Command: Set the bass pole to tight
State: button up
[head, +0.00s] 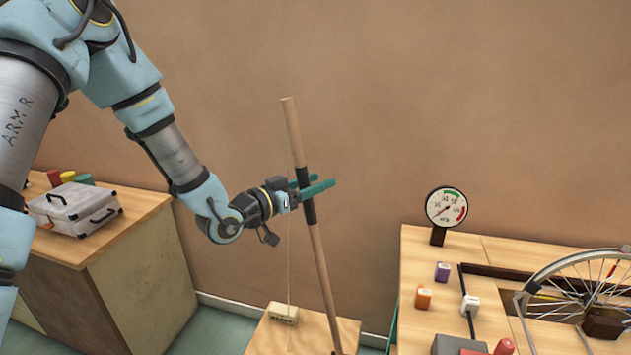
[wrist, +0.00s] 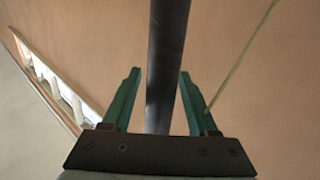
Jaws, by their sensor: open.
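The bass pole (head: 320,255) is a long wooden stick with a black grip sleeve on its upper part. It stands tilted, its top leaning left, over a low wooden box. A thin string (head: 289,240) runs up from the box towards the top of the pole. My gripper (head: 318,188) is at the height of the black sleeve, with its green fingers open. In the wrist view the dark sleeve (wrist: 165,70) passes between the two open fingers (wrist: 158,95), with gaps visible on both sides. The string (wrist: 240,57) also shows there, right of the fingers.
The low box (head: 262,338) carries a small pale block (head: 283,313). A round dial gauge (head: 446,207) stands on the right table (head: 418,262), beside coloured blocks and a bicycle wheel (head: 590,280). A silver case (head: 75,208) lies on the left cabinet (head: 140,225).

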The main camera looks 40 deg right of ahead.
grip_shut()
dwell(0.3)
dwell(1.1)
